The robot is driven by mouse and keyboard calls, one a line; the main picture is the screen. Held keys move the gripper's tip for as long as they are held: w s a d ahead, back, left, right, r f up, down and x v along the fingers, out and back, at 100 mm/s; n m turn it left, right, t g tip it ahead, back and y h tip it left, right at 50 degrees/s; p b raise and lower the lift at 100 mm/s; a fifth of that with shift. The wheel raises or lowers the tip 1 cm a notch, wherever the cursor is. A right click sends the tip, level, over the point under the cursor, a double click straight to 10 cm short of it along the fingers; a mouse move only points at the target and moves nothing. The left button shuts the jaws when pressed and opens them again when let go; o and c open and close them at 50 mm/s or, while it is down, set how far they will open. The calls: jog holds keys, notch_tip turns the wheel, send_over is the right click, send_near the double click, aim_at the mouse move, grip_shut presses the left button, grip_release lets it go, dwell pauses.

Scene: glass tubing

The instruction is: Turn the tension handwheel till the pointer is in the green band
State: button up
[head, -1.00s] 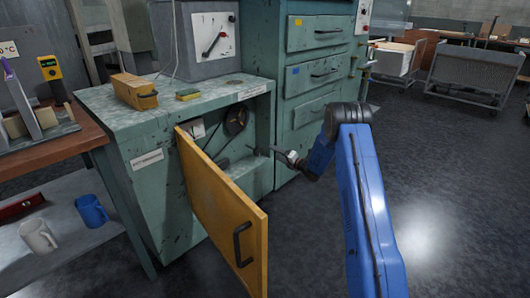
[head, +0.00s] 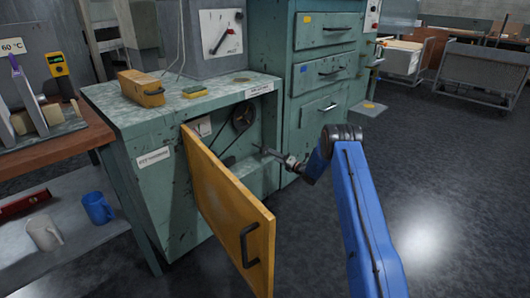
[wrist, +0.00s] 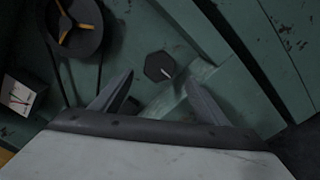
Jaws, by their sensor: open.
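My gripper (wrist: 159,77) is open and empty. Its fingers show on either side of the knob, apart from it as far as I can tell. In the head view my gripper (head: 266,151) reaches to the cabinet's opening, and I cannot make out the knob there. A small white gauge (wrist: 18,95) is at the left of the wrist view, also in the head view (head: 201,127). Its pointer and green band are too dark to read.
A black pulley with yellow spokes (wrist: 76,27) and a belt is left of the knob; the pulley also shows in the head view (head: 243,116). The yellow door (head: 228,200) stands open left of my arm. A pale ledge (wrist: 176,100) lies near the right finger.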

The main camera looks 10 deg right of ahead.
aim_at(266, 151)
jog(key=x, duration=0.9)
jog(key=c, duration=1)
